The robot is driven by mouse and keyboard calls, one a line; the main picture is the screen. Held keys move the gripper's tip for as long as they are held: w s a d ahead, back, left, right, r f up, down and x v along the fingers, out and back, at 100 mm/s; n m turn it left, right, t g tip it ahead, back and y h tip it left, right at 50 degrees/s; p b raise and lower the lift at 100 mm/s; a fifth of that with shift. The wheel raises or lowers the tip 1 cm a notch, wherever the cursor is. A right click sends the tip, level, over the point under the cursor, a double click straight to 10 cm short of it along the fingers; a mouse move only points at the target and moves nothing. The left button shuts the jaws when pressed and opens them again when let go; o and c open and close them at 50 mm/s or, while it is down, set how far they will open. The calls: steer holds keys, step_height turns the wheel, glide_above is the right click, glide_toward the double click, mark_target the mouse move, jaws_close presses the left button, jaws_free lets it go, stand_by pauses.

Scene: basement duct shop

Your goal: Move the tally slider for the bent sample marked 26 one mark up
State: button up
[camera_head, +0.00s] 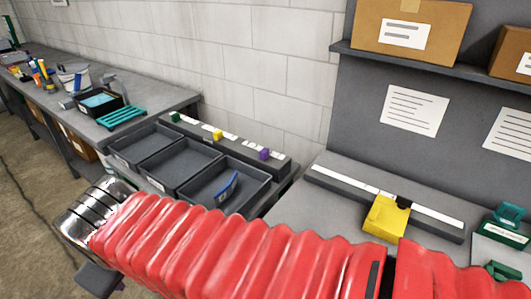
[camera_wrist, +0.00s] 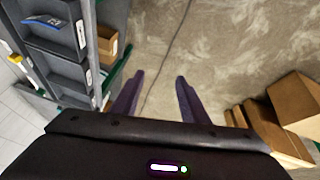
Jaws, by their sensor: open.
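A dark tally rail (camera_head: 283,165) runs behind three grey bins in the head view. It carries a green slider (camera_head: 175,117), a yellow slider (camera_head: 218,134) and a purple slider (camera_head: 264,154), with white label strips between them. A curved blue piece (camera_head: 227,188) lies in the right-hand bin (camera_head: 262,182); it also shows in the wrist view (camera_wrist: 42,22). No number 26 is legible. My gripper (camera_wrist: 159,80) is open and empty, its purple fingers pointing over bare floor beside the bins. It is apart from the sliders.
The left bin (camera_head: 112,148) and middle bin (camera_head: 207,153) look empty. A yellow block (camera_head: 385,217) sits against a gauge bar (camera_head: 335,184) on the right bench. Cardboard boxes (camera_wrist: 298,98) stand right of the fingers. My red-sleeved arm hides the front bench edge.

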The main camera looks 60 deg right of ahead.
steer(key=w+d+f+n+g+h, duration=0.1)
steer(key=w+d+n+g+h, duration=0.25)
steer(key=d, duration=1.15)
steer(key=w+d+f+n+g+h, duration=0.2)
steer(key=w+d+n+h, duration=0.15)
steer(key=d, duration=1.15)
steer(key=n+g+h, duration=0.2)
steer(key=n+h, duration=0.3)
steer(key=n, duration=0.3)
glide_toward(261, 153)
steer(key=shift+s+a+r, duration=0.15)
steer(key=shift+a+r, duration=0.3)
steer(key=shift+a, duration=0.25)
steer(key=x, duration=1.3)
steer(key=shift+d+f, duration=0.3)
steer(key=shift+c, duration=0.2)
